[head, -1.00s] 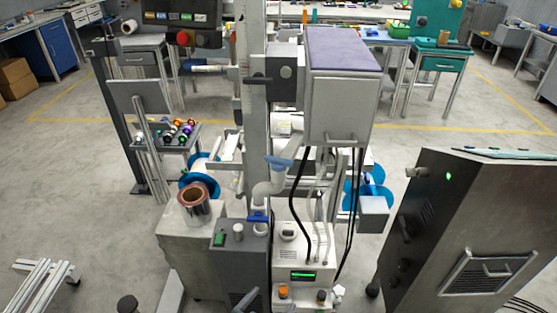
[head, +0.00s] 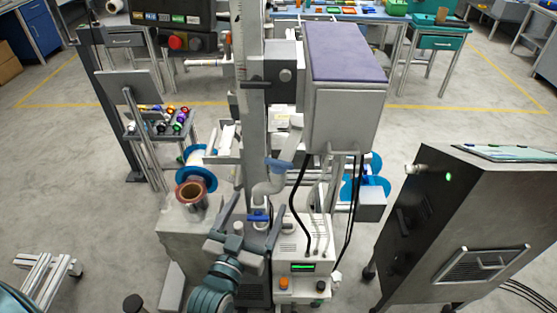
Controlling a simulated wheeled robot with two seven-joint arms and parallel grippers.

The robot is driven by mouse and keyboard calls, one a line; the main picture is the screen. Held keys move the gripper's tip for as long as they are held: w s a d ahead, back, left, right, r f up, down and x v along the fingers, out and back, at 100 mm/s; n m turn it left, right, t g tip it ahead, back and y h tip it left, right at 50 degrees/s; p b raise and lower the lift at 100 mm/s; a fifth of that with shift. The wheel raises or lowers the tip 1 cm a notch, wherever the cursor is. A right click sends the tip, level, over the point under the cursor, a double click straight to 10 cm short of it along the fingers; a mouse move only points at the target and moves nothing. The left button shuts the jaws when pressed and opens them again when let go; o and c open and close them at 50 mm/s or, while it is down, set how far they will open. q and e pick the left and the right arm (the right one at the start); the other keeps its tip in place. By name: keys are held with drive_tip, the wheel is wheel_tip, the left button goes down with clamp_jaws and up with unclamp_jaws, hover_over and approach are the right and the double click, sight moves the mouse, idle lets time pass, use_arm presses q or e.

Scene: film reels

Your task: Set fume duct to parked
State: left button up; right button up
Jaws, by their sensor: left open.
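The fume duct (head: 268,187) looks like a pale, bent pipe beside the tall grey column in the middle of the head view. A blue piece (head: 279,164) is at its upper part and a blue valve-like handle (head: 258,216) at its lower end. My left gripper (head: 253,210) is open, with its two fingers pointing up and away on either side of the duct's lower end. I see no clear contact, and the exact depth gap cannot be told. My right gripper is not in view.
A large grey box with a purple top (head: 345,57) hangs right of the column, with black cables below it. A white unit (head: 299,247) stands under it. A copper-coloured spool (head: 190,195) is to the left. A dark cabinet (head: 460,225) stands at right.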

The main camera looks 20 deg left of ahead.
sight(278, 163)
use_arm(q)
drive_tip(key=w+p, duration=0.4)
drive_tip(key=w, duration=1.1)
drive_tip(key=shift+w+d+r+p, duration=0.1)
drive_tip(key=shift+w+d+p, duration=0.05)
drive_tip(key=shift+w+p, duration=0.2)
drive_tip(key=shift+w, duration=0.75)
drive_tip(key=c, duration=1.5)
